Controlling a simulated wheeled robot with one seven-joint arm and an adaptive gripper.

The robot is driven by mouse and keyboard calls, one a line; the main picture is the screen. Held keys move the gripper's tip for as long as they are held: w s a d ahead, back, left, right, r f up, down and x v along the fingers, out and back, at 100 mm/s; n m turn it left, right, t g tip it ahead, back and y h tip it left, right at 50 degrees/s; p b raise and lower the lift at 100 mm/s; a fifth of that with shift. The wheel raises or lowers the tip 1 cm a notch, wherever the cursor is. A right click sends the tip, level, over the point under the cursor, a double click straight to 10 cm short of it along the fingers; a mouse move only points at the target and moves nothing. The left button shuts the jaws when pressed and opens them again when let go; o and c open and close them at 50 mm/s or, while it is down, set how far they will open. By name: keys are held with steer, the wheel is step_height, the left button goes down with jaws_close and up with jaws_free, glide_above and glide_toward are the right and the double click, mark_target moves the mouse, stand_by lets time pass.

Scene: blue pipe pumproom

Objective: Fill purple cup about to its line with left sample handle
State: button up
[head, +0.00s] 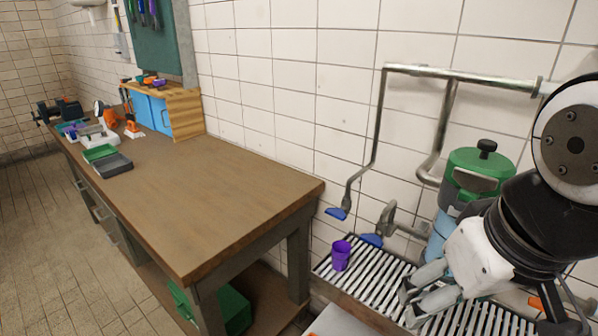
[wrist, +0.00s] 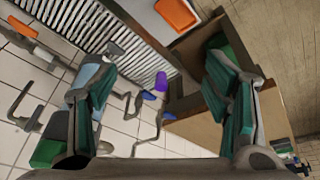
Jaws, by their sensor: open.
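The purple cup (head: 341,255) stands upright on a slatted metal grate (head: 372,283) by the tiled wall. It also shows in the wrist view (wrist: 161,82), between and beyond the fingers. The left sample handle (head: 337,213) is a blue lever at the end of a thin wall pipe, above and slightly left of the cup. A second blue handle (head: 372,239) sits on a thicker tap to the right of the cup. My gripper (head: 411,303) is open and empty, to the right of the cup and apart from it. The cup's inside and its line cannot be made out.
A wooden workbench (head: 200,195) stands left of the grate, with trays and tools at its far end. A green-lidded container (head: 478,178) stands behind my arm. Metal pipes (head: 450,76) run along the wall. An orange tray (wrist: 178,14) shows in the wrist view.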

steer(key=w+d+f+n+g+h, duration=0.35)
steer(key=w+f+n+h, duration=0.2)
steer(key=w, duration=0.25)
steer(key=n+t+h+b, duration=0.2)
steer(key=n+t+h, duration=0.5)
steer(key=n+t, duration=1)
glide_toward(333, 215)
steer(key=w+d+r+n+g, duration=0.1)
steer(key=w+d, duration=0.1)
steer(key=w+d+r+n+g, duration=0.1)
steer(key=w+d+g, duration=0.1)
steer(key=w, duration=0.1)
steer(key=w+d+r+n+g, duration=0.1)
steer(key=w+d+n, duration=0.1)
steer(key=w, duration=0.1)
steer(key=shift+w+d+r+g, duration=0.1)
steer(key=shift+d+g, duration=0.1)
steer(key=shift+g, duration=0.05)
steer(key=c, duration=1.2)
